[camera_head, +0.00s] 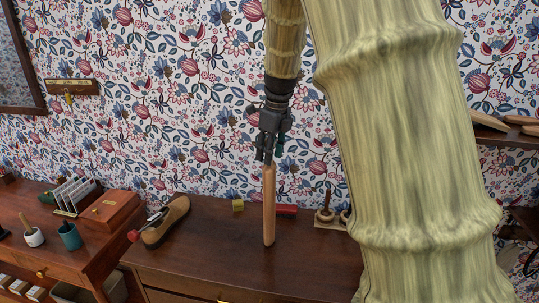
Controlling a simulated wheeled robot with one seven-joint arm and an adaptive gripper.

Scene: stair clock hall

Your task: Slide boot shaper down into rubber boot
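My gripper (267,154) points down in the middle of the view, with its fingers closed on the top of a long, smooth wooden piece (269,208), which looks like the boot shaper. The shaper hangs upright in front of the dark wooden cabinet top (212,232). I cannot tell whether its rounded lower end touches the top. No rubber boot can be made out; my large arm link covers much of the right side.
A yellow block (238,205), a red box (285,210) and ring-shaped wooden pieces (325,217) stand behind.

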